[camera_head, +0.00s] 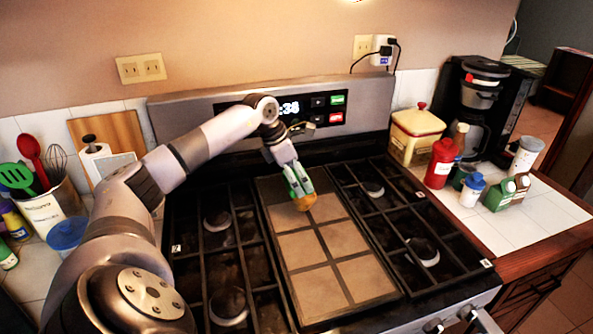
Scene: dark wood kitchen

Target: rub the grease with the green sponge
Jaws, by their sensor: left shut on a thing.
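My left gripper (297,180) reaches over the stove from the left and points down at the back part of the tan middle griddle panel (320,262). It is shut on the green sponge (305,202), which shows green between the fingers and orange-brown at its lower end. The sponge's lower end is at or just above the panel; I cannot tell whether it touches. No separate grease patch can be made out on the panel. My right gripper is out of view.
Dark burner grates (222,262) flank the panel. The stove's back panel (240,110) rises behind. At right stand a cream canister (415,137), red bottle (440,164), coffee maker (484,108) and small containers.

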